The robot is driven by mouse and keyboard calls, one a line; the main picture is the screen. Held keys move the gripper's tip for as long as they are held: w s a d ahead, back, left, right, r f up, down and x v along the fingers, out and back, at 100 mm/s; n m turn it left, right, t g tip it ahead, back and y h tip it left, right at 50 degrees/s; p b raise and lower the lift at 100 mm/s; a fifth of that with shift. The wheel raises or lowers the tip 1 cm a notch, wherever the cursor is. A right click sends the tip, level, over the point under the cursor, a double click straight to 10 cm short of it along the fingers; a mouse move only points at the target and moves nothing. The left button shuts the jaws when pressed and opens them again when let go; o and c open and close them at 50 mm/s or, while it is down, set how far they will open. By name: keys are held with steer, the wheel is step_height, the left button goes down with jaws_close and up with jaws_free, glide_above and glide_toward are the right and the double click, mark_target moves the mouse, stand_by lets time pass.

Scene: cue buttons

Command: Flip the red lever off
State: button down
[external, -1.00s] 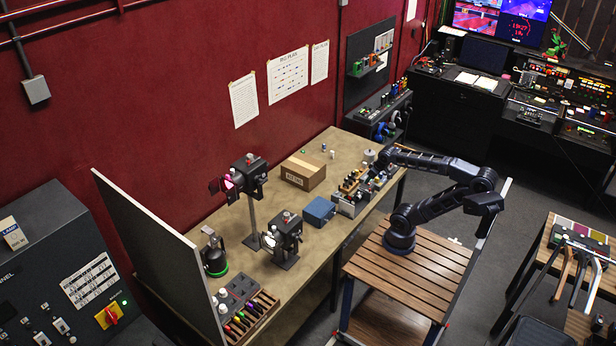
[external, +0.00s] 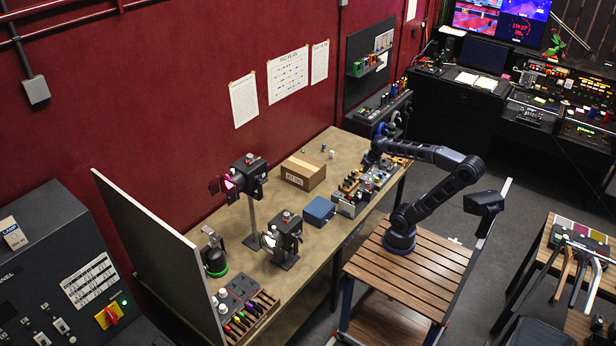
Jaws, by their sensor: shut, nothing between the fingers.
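A low control box (external: 352,207) with small buttons, knobs and other controls sits at the right end of the long workbench. Small reddish parts show among its controls, but they are too small to tell which is the red lever. My gripper (external: 368,162) is at the far side of these controls, pointing down close above the bench. Its fingers are tiny and dark in this view; it looks shut and holds nothing that I can see. Whether it touches any control cannot be told. My arm reaches over the box from the slatted wooden stand.
A cardboard box (external: 303,171) and a blue case (external: 319,211) stand left of the controls. Two stage lamps, one on a tall post (external: 252,215), stand farther left. A dark rack (external: 378,115) is beyond the bench's far end. Bench space behind the cardboard box is mostly clear.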

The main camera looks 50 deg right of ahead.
steer(key=w+d+f+m+g, duration=0.15)
steer(key=w+d+m, duration=0.25)
steer(key=w+d, duration=0.45)
steer(key=w+d+f+m, duration=0.25)
steer(key=w+d, duration=0.25)
steer(key=d, duration=0.6)
steer(key=d+f+m+g, duration=0.1)
steer(key=d+f+m, duration=0.3)
steer(key=d, duration=0.8)
steer(key=d+f+m+y, duration=0.1)
steer(key=d+f+m, duration=0.2)
steer(key=d+f, duration=0.6)
steer(key=d, duration=0.4)
steer(key=shift+w+m+g, duration=0.35)
steer(key=shift+f, duration=0.1)
steer(key=f, duration=0.3)
steer(key=a+f, duration=0.1)
steer(key=f, duration=0.5)
steer(key=shift+w+a+f, duration=0.15)
steer(key=shift+w+f, duration=0.1)
steer(key=shift+f, duration=0.15)
steer(key=shift+s+a+r, duration=0.15)
steer(key=shift+a+r, duration=0.3)
steer(key=shift+a, duration=0.4)
steer(key=shift+s+a+r, duration=0.15)
steer(key=shift+a+r, duration=0.3)
steer(key=shift+a, duration=0.4)
